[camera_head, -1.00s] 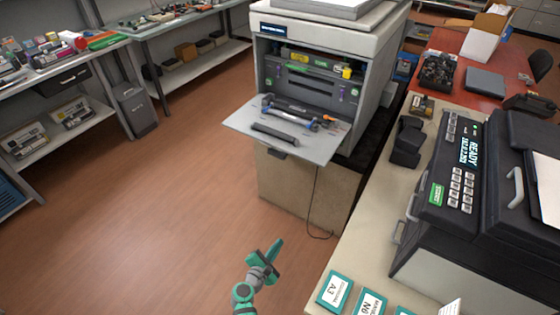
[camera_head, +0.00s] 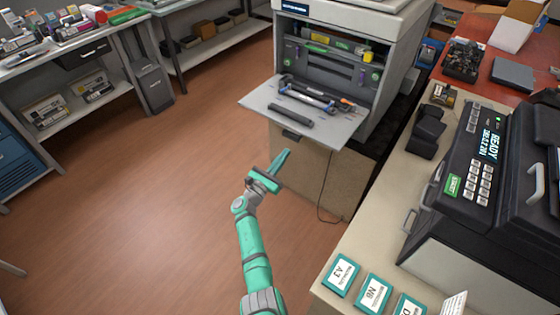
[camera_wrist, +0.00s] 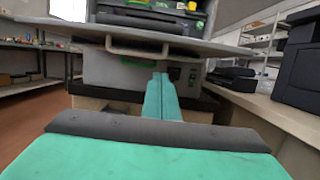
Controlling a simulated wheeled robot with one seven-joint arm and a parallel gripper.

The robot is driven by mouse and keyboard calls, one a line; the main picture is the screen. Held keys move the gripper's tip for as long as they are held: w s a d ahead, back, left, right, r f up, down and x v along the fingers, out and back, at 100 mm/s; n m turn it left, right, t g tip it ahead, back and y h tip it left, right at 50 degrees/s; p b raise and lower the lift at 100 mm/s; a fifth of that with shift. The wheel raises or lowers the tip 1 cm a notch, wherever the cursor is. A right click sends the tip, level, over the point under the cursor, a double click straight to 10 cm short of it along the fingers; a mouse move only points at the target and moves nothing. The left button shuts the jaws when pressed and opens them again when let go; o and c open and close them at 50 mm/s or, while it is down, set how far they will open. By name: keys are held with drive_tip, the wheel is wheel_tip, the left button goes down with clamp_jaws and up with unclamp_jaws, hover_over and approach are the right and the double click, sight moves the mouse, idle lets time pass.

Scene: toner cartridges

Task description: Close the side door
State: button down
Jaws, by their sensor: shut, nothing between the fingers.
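The grey printer (camera_head: 395,75) stands on a beige cabinet. Its door (camera_head: 333,132) is open, folded down flat like a shelf, with a dark bar and a long roller-like part on or just above it. My gripper (camera_head: 286,154) is shut and empty, in front of the cabinet and lower than the door's front edge. In the wrist view the closed fingers (camera_wrist: 161,80) point forward below the door's underside (camera_wrist: 215,47), which has a light handle-like bar (camera_wrist: 135,45). I cannot tell whether the fingertips touch anything.
A beige table on the right holds a black machine (camera_head: 465,165) with a READY display and several teal-edged cards (camera_head: 342,275). A cable hangs down the cabinet's front. Shelves and a grey bin (camera_head: 153,87) stand left. The wooden floor (camera_head: 130,200) is clear.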

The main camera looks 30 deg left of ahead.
drive_tip(key=w+r, duration=0.5)
drive_tip(key=shift+d, duration=0.2)
idle(0.5)
drive_tip(key=shift+r, duration=0.15)
